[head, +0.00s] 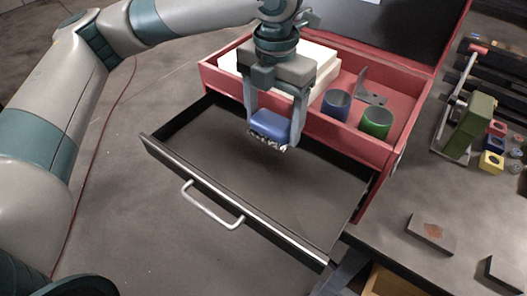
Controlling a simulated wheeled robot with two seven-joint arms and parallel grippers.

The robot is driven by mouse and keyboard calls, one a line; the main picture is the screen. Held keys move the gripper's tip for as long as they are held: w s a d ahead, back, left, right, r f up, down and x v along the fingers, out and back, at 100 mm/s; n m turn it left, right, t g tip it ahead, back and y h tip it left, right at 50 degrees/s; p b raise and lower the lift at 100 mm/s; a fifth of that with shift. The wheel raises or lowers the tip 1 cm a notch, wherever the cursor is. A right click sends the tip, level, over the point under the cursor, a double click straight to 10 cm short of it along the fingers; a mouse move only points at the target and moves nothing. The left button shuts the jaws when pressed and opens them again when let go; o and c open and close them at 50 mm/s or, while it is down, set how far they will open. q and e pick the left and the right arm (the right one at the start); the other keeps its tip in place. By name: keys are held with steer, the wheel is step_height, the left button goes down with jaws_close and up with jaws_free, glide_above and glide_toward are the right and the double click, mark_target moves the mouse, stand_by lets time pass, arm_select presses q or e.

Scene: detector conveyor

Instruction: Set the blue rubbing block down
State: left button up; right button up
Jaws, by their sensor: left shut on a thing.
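The blue rubbing block (270,125) is held between the fingers of my left gripper (273,128). It hangs above the open dark drawer (255,185), near the drawer's back. Its underside has a pale, rough strip. The drawer is pulled out from the red toolbox (400,150), and its floor looks empty. I cannot tell the exact height of the block over the drawer floor. My right gripper is not in view.
The toolbox's upper tray holds a white block (322,62), a blue cup (336,104), a green cup (376,122) and a grey bracket (371,92). A green device (474,122) and small coloured blocks stand at right. Dark plates (431,234) lie on the bench.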

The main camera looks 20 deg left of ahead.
arm_select(q)
steer(key=shift+s, duration=0.15)
steer(key=shift+f, duration=0.2)
steer(key=p, duration=0.2)
glide_above(271, 166)
step_height(271, 166, down, 5)
steer(key=shift+f, duration=0.4)
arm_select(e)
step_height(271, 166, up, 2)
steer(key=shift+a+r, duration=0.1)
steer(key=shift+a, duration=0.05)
arm_select(q)
steer(key=shift+f, duration=0.1)
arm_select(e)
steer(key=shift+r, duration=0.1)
arm_select(q)
step_height(271, 166, down, 3)
steer(key=shift+r+p, duration=0.2)
steer(key=shift+p, duration=0.65)
steer(key=shift+f, duration=0.5)
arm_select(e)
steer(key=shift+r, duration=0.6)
